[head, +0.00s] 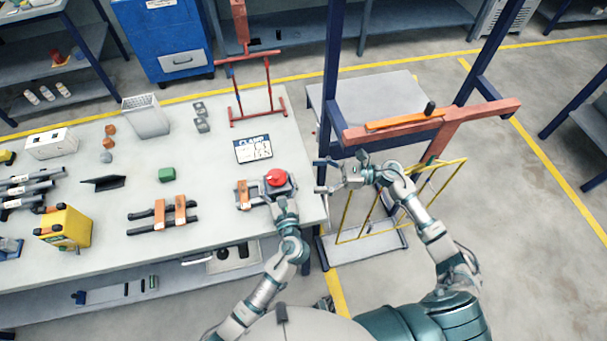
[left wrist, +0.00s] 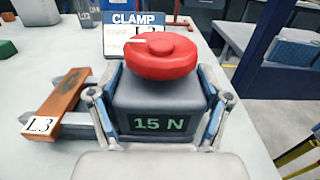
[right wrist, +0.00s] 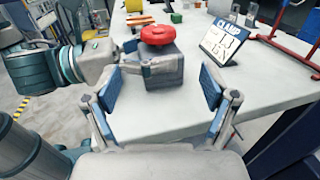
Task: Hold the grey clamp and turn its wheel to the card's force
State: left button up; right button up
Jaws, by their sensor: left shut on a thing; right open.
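The grey clamp (left wrist: 160,100) is a dark grey block with a green "15 N" readout on its front. Its red wheel (left wrist: 160,55) sits on top with a pale mark on its rim. My left gripper (left wrist: 158,112) is shut on the clamp body, one finger on each side. In the head view the clamp's red wheel (head: 277,177) is near the table's right edge. The card (head: 253,148), headed CLAMP, stands behind it; its lower text is partly hidden in the left wrist view. My right gripper (right wrist: 160,95) is open and empty, facing the clamp from a short distance.
An orange bar labelled L3 (left wrist: 55,103) lies just left of the clamp. A red rack frame (head: 258,95) stands behind the card. A blue post (head: 333,90) and yellow frame (head: 350,205) stand right of the table (head: 200,240). Free tabletop lies left of the card.

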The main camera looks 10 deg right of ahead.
jog(key=shift+d, duration=0.3)
